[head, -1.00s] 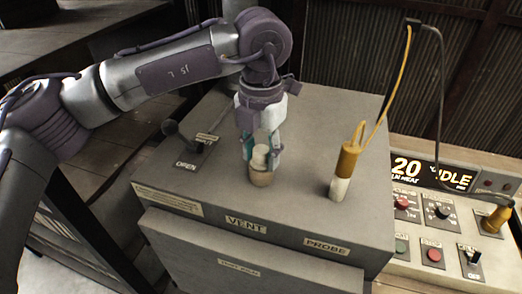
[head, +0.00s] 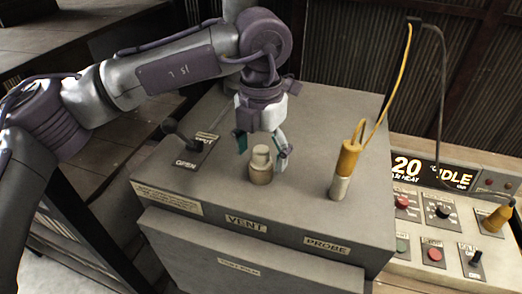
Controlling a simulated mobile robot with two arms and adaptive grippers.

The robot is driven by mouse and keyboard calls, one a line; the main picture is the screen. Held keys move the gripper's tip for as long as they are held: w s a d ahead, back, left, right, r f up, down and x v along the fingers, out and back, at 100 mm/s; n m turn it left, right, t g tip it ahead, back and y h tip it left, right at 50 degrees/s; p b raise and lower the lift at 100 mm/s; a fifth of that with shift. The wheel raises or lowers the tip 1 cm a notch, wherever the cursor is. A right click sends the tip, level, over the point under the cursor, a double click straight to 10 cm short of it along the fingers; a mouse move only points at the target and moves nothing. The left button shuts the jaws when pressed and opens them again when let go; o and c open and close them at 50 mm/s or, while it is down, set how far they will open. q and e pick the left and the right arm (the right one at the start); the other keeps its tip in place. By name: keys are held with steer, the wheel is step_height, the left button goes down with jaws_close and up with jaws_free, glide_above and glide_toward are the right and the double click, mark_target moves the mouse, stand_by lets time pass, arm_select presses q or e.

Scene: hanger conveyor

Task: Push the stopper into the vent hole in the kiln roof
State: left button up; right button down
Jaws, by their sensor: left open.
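My left gripper (head: 262,152) is above and around the stopper's top, pointing down. Its teal-padded fingers are spread apart, with a gap to the knob. My right gripper is not in view.
A yellow-handled probe (head: 346,168) stands in the roof at right, with its cable looping up. A black lever (head: 184,137) is at the roof's left. A control panel (head: 440,215) with buttons and an IDLE display is at right.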

mark_target(261, 149)
arm_select(q)
steer(key=shift+r, duration=0.1)
step_height(261, 149, up, 12)
stand_by(0.6)
